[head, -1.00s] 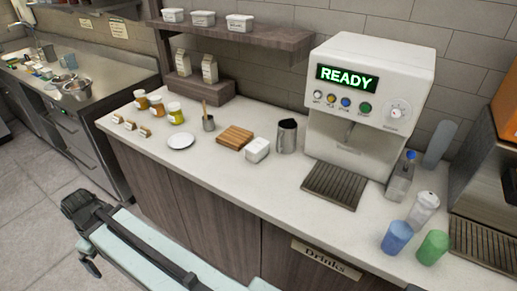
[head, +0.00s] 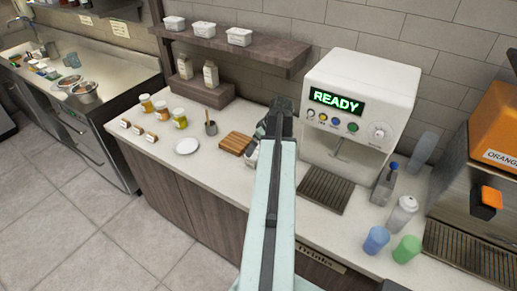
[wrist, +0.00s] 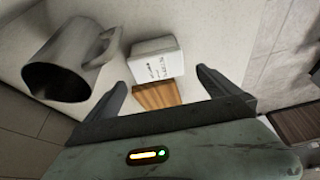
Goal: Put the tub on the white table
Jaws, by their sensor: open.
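A white tub (wrist: 157,60) with dark writing on its side shows in the wrist view, between and beyond the fingertips of my gripper (wrist: 162,82). The jaws are apart and nothing is between them. In the head view my gripper (head: 277,117) is over the counter and hides most of the tub; a pale part of the tub (head: 251,160) shows at its left. The tub stands on the white-topped counter (head: 215,165), beside a wooden board (head: 235,143). I see no separate white table that I can make out.
A white drinks machine (head: 362,95) is right of my gripper. Blue (head: 376,240) and green (head: 407,249) cups stand near the front edge. More white tubs (head: 203,29) are on the shelf. A plate (head: 187,146) lies left.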

